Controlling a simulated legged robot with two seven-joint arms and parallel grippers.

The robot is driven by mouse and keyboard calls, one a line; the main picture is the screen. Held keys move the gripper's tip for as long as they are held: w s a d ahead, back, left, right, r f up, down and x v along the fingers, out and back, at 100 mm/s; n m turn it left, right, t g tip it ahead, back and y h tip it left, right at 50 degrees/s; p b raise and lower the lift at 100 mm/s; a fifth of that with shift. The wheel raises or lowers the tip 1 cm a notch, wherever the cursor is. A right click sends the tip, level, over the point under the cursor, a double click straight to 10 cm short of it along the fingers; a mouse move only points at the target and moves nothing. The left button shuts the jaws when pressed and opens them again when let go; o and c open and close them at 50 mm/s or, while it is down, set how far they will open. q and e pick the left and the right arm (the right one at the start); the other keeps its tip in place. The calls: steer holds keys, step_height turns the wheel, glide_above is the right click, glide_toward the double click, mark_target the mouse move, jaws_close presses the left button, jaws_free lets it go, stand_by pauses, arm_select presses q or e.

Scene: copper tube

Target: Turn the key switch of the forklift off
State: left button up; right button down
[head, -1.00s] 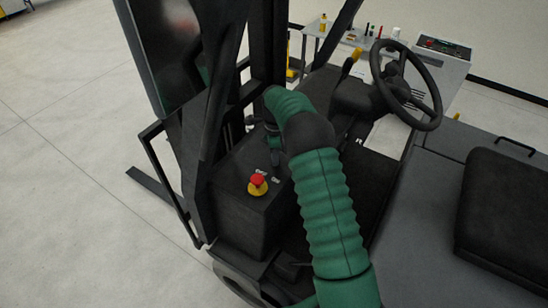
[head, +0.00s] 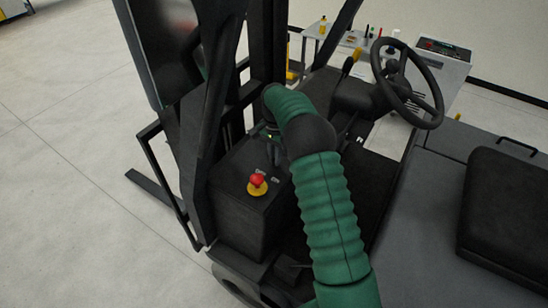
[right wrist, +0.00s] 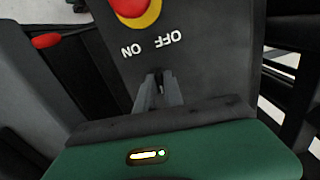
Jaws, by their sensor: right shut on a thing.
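The forklift's black console (head: 235,195) carries the key switch in front of the mast. White OFF and ON labels (head: 268,175) show on its top and appear upside down in the right wrist view (right wrist: 152,44). My right gripper (head: 272,152) reaches down onto the console top just beyond the labels. In the right wrist view its two grey fingers (right wrist: 159,78) are shut on the key, close to the panel. The fingers hide the key and switch, so I cannot tell the key's angle. My left gripper is not in view.
A red emergency-stop button (head: 257,181) on a yellow base stands close to the labels. The steering wheel (head: 407,83) is at the upper right and the black seat (head: 505,210) at the right. Mast bars rise close to my right wrist.

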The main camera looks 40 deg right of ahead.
steer(key=shift+w+d+r+n, duration=0.2)
steer(key=shift+r+n, duration=0.1)
steer(key=shift+n, duration=0.2)
steer(key=c, duration=1.6)
jaws_free()
steer(key=shift+f, duration=0.1)
steer(key=shift+o, duration=0.7)
steer(key=shift+d+f, duration=0.15)
steer(key=shift+f, duration=0.05)
step_height(320, 180, up, 8)
steer(key=b, duration=0.3)
steer(key=shift+r, duration=0.25)
step_height(320, 180, up, 8)
steer(key=p, duration=0.1)
steer(key=shift+d+r, duration=0.1)
